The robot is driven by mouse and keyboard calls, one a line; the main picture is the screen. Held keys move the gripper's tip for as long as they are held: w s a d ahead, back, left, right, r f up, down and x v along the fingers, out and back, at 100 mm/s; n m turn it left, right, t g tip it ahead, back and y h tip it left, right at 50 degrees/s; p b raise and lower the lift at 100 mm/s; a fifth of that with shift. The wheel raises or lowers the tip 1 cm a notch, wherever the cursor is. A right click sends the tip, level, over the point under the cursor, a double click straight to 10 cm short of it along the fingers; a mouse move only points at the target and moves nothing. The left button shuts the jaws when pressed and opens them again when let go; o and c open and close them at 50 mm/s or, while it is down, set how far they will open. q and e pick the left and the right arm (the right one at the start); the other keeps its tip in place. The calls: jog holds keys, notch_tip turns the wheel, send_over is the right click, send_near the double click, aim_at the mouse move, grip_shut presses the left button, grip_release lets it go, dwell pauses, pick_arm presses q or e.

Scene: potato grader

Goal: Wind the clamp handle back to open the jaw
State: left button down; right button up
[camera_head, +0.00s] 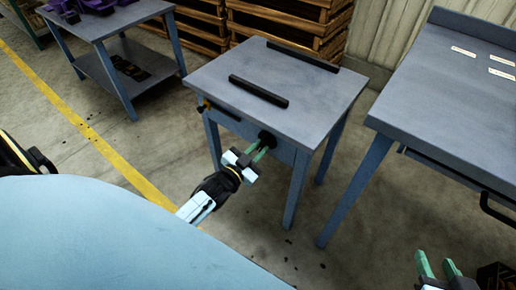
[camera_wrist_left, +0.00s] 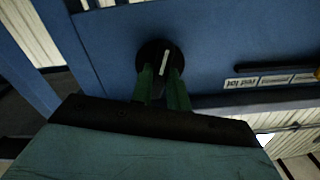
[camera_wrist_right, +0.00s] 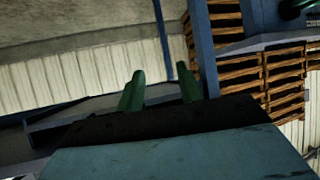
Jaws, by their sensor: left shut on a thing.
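The clamp handle is a round black knob (camera_head: 267,137) on the front face of the small blue-grey table. The left wrist view shows the knob (camera_wrist_left: 152,52) with a pale line across its face. My left gripper (camera_head: 262,149) reaches it from the front, its green fingers (camera_wrist_left: 162,85) shut on the knob. The jaw appears as two black bars on the tabletop, a near bar (camera_head: 258,91) and a far bar (camera_head: 302,55), with a wide gap between them. My right gripper (camera_head: 438,266) is open and empty at lower right, away from the clamp.
A larger bench (camera_head: 440,100) with pale labels stands at right. A black and orange item (camera_head: 206,105) sits on the small table's front left. Wooden crates (camera_head: 285,25) stand behind. Another table (camera_head: 105,20) holds purple things. Floor is clear at left.

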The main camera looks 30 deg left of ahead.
pick_arm(q)
jog(key=shift+r+n+p, duration=0.1)
jog(key=shift+n+p, duration=0.6)
jog(key=shift+n, duration=0.5)
jog(key=n+p, duration=0.1)
jog(key=n, duration=0.3)
jog(key=shift+n+p, duration=0.3)
jog(key=shift+p, duration=0.05)
jog(key=shift+n, duration=1.8)
jog(key=n, duration=0.3)
jog(key=shift+n, duration=0.3)
jog(key=n, duration=0.2)
jog(key=shift+n, duration=2)
jog(key=shift+n+b, duration=0.3)
jog(key=shift+n, duration=0.3)
pick_arm(e)
jog(key=s+d+f+g+h, duration=0.2)
jog(key=s+d+f+g, duration=0.2)
jog(key=s, duration=0.5)
jog(key=shift+s+f+m+g, duration=0.35)
jog(key=shift+f+g, duration=0.75)
jog(key=shift+g, duration=0.5)
jog(key=shift+w, duration=0.15)
